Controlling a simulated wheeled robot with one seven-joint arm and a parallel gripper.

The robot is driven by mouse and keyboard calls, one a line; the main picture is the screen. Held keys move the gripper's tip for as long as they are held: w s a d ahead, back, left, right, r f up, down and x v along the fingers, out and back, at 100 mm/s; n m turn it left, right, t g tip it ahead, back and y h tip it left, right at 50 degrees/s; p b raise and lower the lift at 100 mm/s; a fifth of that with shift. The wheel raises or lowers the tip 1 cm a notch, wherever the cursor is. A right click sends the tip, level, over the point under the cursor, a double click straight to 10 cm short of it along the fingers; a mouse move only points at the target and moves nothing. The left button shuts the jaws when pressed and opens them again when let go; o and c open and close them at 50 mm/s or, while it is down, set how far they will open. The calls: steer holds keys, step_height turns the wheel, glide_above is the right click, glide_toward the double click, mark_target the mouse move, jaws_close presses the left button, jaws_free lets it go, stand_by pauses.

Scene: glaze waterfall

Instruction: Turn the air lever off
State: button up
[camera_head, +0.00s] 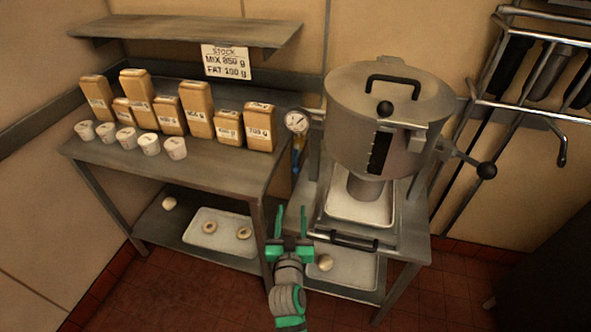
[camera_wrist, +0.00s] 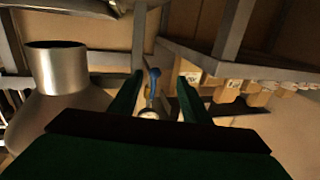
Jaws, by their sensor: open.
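The air lever (camera_head: 295,164) is a small blue handle below a round white gauge (camera_head: 297,121), between the shelf table and the steel tank. In the wrist view, which looks inverted, the blue lever (camera_wrist: 154,76) shows between my fingers, with the gauge (camera_wrist: 148,113) partly hidden behind my gripper's dark edge. My gripper (camera_head: 291,212) has green fingers, open and empty. In the head view it is below the lever and apart from it. In the wrist view the fingers (camera_wrist: 158,85) stand on either side of the lever's line of sight, not visibly touching it.
A large steel tank (camera_head: 375,140) with a black-knobbed side lever (camera_head: 470,161) stands right of the gauge. A tray (camera_head: 385,211) sits under its spout. A table (camera_head: 195,170) with labelled blocks (camera_head: 196,110) and small cups (camera_head: 149,144) is at left. A rack (camera_head: 535,65) hangs at right.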

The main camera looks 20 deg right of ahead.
steer(key=m+h, duration=0.1)
steer(key=m, duration=0.1)
glide_toward(295, 173)
steer(key=shift+h, duration=0.3)
steer(key=x, duration=1.1)
steer(key=shift+w, duration=0.3)
steer(key=shift+c, duration=0.3)
jaws_close()
